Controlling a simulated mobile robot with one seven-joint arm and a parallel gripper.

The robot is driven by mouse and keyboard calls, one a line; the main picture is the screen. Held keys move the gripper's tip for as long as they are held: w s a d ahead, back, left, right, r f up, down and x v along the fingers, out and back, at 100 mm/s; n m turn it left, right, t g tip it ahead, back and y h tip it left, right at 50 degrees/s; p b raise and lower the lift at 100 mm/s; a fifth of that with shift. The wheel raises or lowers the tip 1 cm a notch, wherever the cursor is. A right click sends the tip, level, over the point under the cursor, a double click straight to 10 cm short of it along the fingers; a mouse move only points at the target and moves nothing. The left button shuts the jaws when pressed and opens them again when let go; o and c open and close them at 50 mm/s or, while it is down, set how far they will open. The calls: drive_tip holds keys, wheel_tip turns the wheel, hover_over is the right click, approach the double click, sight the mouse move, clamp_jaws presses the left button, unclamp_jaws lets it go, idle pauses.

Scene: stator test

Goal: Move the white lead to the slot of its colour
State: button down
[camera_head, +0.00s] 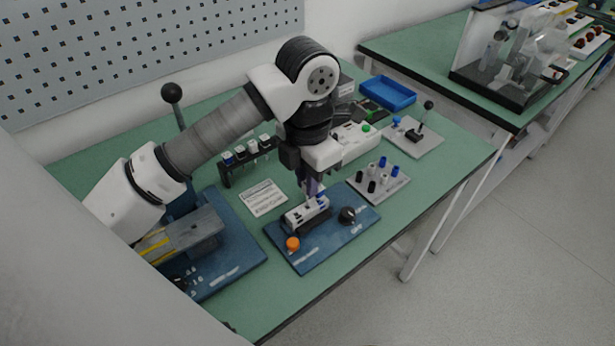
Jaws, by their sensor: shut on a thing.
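My gripper (313,187) points down over the white block (305,214) on the blue plate (345,235), near the block's far right end. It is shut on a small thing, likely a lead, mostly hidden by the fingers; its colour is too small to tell. Blue shows at the block's end, just below the fingertips. I cannot tell whether the held thing touches the block. The slots and their colours are too small to make out. A black rack (224,174) to the left holds several pieces with white and blue tops.
The blue plate also carries an orange button (293,244) and a black knob (347,215). A grey board (390,191) with blue, white and black pegs stands close on the right. A printed card (264,197) lies left. A blue tray (388,93) is at the back.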

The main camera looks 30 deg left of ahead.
drive_tip(key=shift+f+b, duration=0.4)
drive_tip(key=shift+b, duration=0.25)
idle(0.3)
drive_tip(key=shift+f+b, duration=0.5)
drive_tip(key=shift+b, duration=0.3)
drive_tip(key=shift+f, duration=0.15)
drive_tip(key=shift+f+b, duration=0.45)
drive_tip(key=shift+b, duration=0.35)
drive_tip(key=c, duration=1.3)
unclamp_jaws()
wheel_tip(320, 180, up, 14)
